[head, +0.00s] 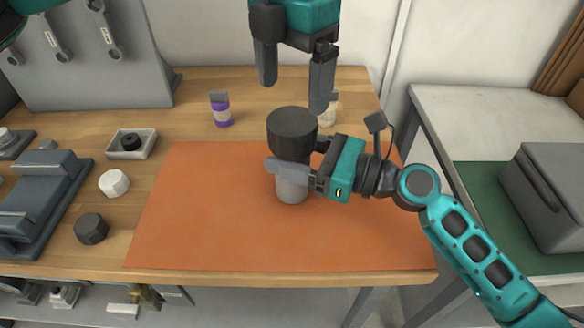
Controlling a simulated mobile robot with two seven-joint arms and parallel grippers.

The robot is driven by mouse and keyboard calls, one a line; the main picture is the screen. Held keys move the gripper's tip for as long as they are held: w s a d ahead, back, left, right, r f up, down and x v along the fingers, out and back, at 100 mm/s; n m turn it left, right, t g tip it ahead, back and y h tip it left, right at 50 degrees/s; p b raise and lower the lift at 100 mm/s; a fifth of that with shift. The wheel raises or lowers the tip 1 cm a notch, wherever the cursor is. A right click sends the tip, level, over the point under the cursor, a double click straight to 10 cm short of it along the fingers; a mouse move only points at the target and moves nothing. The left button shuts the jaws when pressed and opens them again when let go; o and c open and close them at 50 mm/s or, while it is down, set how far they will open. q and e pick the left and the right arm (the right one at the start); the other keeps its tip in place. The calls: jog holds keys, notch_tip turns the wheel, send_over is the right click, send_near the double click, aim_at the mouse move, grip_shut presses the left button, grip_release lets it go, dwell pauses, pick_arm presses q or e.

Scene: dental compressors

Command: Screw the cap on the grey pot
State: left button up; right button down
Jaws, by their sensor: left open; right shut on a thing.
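The grey pot (291,189) stands upright on the orange mat (200,215). A wide dark grey cap (292,131) sits on top of the pot and looks level. My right gripper (280,170) comes in from the right and is shut around the pot just below the cap. My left gripper (294,94) is above the cap, pointing down, open and empty. Its fingers are apart from the cap, one up and left of it, the other near its upper right. The pot's rim and any thread are hidden under the cap.
A dark cap (92,229) and a white cap (114,183) lie left of the mat. A small tray (131,144) holds a black ring. A purple bottle (221,109) and a pale bottle (328,110) stand behind. A vise (45,190) is far left. The mat's front is clear.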

aim_at(292, 120)
pick_arm(q)
jog(key=shift+f, duration=3.95)
jog(key=shift+c, duration=0.3)
jog(key=c, duration=0.8)
jog(key=m, duration=0.5)
jog(key=o, duration=1.1)
